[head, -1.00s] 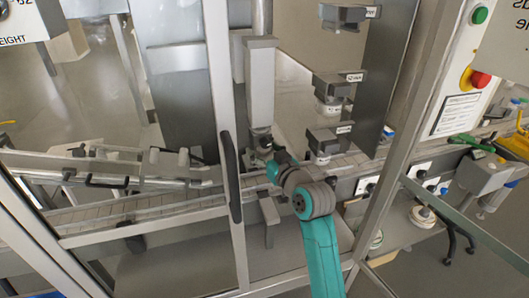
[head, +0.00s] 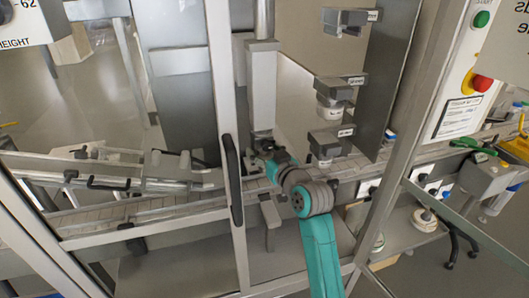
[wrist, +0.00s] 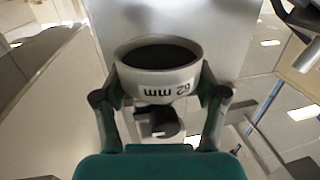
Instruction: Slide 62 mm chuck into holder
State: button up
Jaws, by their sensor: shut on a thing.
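The 62 mm chuck (wrist: 158,72) is a pale ring with a dark opening and a "62 mm" label, which reads upside down in the wrist view. My gripper (wrist: 160,92) is shut on it, one finger on each side. In the head view my gripper (head: 266,150) is at the foot of a grey vertical column (head: 263,85), above the conveyor. A light grey surface (wrist: 210,20) is behind the chuck, and a dark knob (wrist: 166,122) is below it. I cannot tell which part is the holder or whether the chuck touches it. The chuck is not clear in the head view.
A rack at right has labelled brackets (head: 346,18); the middle bracket (head: 340,86) and lower bracket (head: 330,143) carry pale chucks. A door frame post (head: 226,110) stands left of my arm. The conveyor (head: 140,212) runs across behind it. A control panel (head: 470,75) is at right.

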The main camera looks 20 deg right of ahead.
jog(key=shift+x, duration=0.85)
dwell(0.7)
jog(key=shift+d, duration=0.15)
jog(key=o, duration=1.2)
jog(key=shift+s, duration=0.1)
jog(key=v, duration=1.1)
jog(key=shift+s+d, duration=0.1)
jog(key=shift+s, duration=0.3)
